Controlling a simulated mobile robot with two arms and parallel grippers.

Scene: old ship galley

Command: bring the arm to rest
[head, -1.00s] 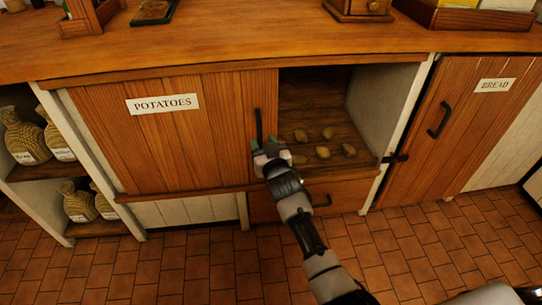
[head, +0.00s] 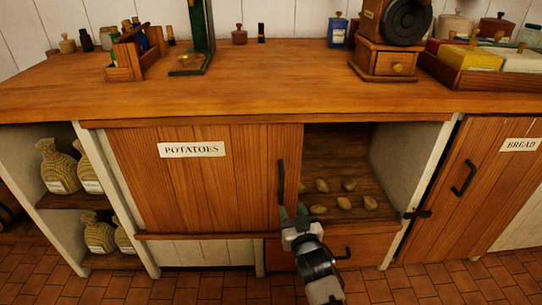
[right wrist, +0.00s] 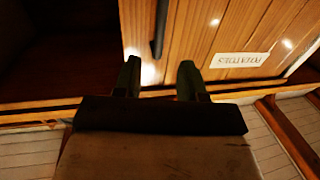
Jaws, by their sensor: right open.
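My right gripper (head: 292,213) is in front of the potato cupboard, low by the right edge of its sliding door (head: 205,185) labelled POTATOES. The right wrist view also shows this gripper (right wrist: 158,80), with its two fingers apart and nothing between them. The door's dark upright handle (head: 281,180) is just above the fingertips in the head view; in the right wrist view the handle (right wrist: 160,28) lies beyond them. The door covers the left part of the cupboard. The right part is open, with several potatoes (head: 348,185) on its floor. My left gripper is not in view.
The wooden counter (head: 260,98) runs above, with a coffee grinder (head: 388,62) and a tray of boxes (head: 490,80). Shelves with sacks (head: 58,170) stand at left. The BREAD door (head: 475,185) is at right. A drawer (head: 365,250) sits below the opening. Tiled floor lies in front.

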